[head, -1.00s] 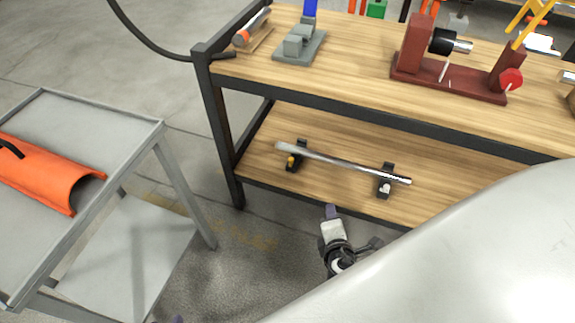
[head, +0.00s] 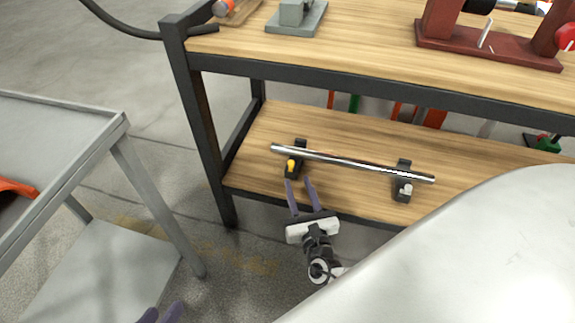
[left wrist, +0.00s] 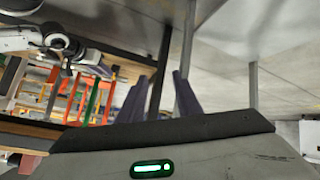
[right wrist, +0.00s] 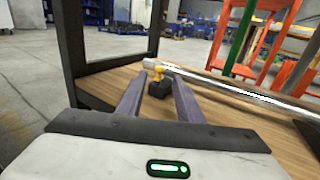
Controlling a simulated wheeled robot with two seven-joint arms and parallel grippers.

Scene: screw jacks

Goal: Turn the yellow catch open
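The yellow catch (head: 291,165) is on the left black holder (head: 297,150) on the lower shelf, under a silver bar (head: 350,163). The right wrist view shows the yellow catch (right wrist: 158,70) just beyond my fingertips, roughly centred between them. My right gripper (head: 299,182) is open and empty, just in front of the catch at the shelf's front edge. I see no contact between them. My left gripper (head: 163,314) is open and empty, low at the bottom edge of the head view, away from the shelf.
The right black holder (head: 402,190) has a light grey catch. The upper shelf (head: 340,50) overhangs the bar and carries a red fixture (head: 490,45). A dark post (head: 205,130) stands left of the holders. A grey cart (head: 75,125) is at the left.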

